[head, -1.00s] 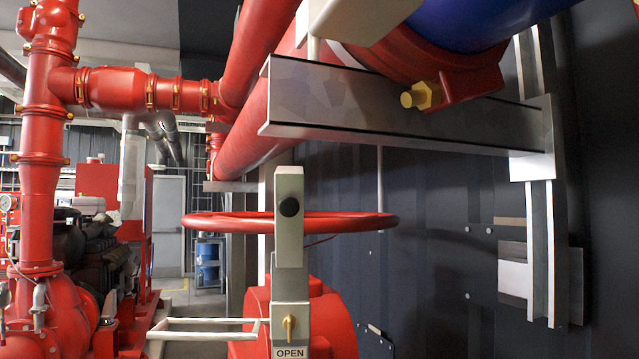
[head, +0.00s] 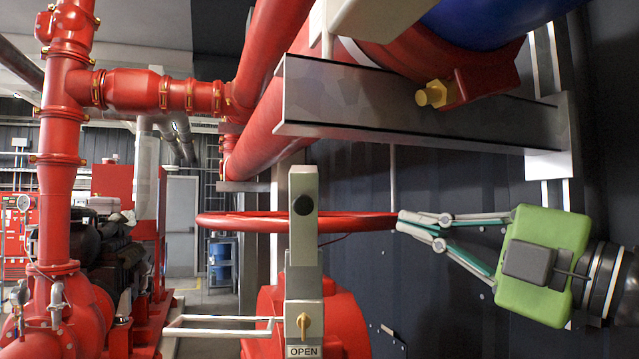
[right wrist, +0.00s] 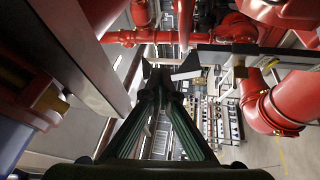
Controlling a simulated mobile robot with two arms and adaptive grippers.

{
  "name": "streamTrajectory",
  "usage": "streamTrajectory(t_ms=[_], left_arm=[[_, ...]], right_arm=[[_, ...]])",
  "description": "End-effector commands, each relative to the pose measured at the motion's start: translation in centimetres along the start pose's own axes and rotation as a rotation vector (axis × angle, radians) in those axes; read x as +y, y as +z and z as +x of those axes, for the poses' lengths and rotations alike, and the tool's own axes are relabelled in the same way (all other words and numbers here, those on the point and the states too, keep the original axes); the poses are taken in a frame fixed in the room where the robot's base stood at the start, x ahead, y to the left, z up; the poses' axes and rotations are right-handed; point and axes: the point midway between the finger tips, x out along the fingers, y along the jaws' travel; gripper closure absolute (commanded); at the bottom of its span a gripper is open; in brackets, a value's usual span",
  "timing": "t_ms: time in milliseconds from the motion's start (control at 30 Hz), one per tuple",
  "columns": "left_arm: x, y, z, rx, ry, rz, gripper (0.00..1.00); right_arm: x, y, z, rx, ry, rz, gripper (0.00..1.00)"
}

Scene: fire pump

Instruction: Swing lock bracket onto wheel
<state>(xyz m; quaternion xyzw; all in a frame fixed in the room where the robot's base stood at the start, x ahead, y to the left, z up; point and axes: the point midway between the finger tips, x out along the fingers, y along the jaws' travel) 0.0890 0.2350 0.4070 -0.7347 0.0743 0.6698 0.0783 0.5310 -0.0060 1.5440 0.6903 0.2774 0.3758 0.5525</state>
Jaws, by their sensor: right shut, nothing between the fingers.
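The red handwheel (head: 245,221) lies flat, seen nearly edge-on in the middle of the head view. A tall grey upright piece (head: 304,240) with a black round knob and an "OPEN" label stands in front of it and hides part of the rim. A pale U-shaped bar (head: 222,318), possibly the lock bracket, sticks out left from the upright below the wheel. My green right gripper (head: 402,220) is shut and empty, its tips at the rim's right end; I cannot tell whether they touch. Its fingers also show in the right wrist view (right wrist: 163,75). My left gripper is out of view.
A grey steel beam (head: 400,112) and red pipes (head: 268,125) run above the wheel. A yellow bolt (head: 431,95) sticks out in front of the beam. A dark wall stands behind my right gripper. A red pump (head: 75,312) stands at the left.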

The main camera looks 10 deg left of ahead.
Motion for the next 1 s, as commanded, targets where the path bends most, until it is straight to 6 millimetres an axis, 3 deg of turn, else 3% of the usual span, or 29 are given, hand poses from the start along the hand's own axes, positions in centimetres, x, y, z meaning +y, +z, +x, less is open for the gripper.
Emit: streamTrajectory(t_ms=[33, 100, 233, 467, 867, 1000], left_arm=[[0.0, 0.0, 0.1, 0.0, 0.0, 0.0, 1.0], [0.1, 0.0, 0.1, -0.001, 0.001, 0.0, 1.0], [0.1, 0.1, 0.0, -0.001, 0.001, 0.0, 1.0], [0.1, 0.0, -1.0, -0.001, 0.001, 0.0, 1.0], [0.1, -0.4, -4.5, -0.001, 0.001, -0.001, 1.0], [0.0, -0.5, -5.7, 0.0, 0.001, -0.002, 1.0]], right_arm=[[1.1, -3.2, -0.9, 0.04, -0.004, -0.087, 1.0], [1.7, -6.2, -1.7, 0.081, -0.013, -0.174, 1.0], [2.0, -9.1, -2.7, 0.12, -0.025, -0.262, 1.0], [2.1, -10.0, -0.7, 0.131, -0.028, -0.274, 1.0], [1.9, -11.0, 7.6, 0.13, -0.027, -0.27, 1.0], [2.4, -9.3, 9.2, 0.125, -0.027, -0.269, 1.0]])
